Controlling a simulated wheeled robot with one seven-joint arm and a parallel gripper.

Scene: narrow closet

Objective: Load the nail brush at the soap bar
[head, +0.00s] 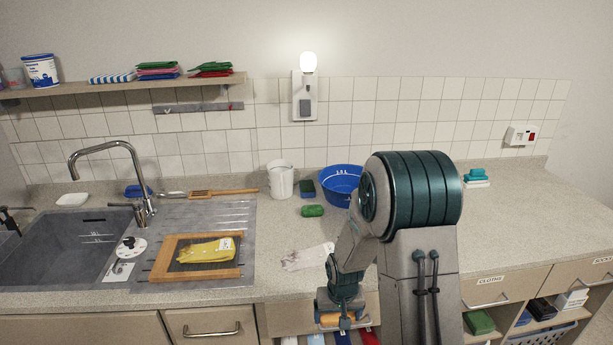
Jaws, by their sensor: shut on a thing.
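My gripper (338,322) is low in front of the counter's front edge, left of my arm's column. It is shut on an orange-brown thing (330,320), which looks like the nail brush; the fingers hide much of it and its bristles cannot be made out. I cannot tell for certain which thing is the soap bar. A white, bar-like piece (72,199) lies behind the sink at the far left, and a green, rounded block (313,211) lies on the counter near its middle. My gripper is well apart from both.
A blue basin (341,188) is partly behind my arm, beside a white tub (280,180). A wooden frame with a yellow cloth (207,251) lies on the drainer beside the sink (50,245). A pale cloth (307,257) lies near the front. The counter right of my arm is mostly clear.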

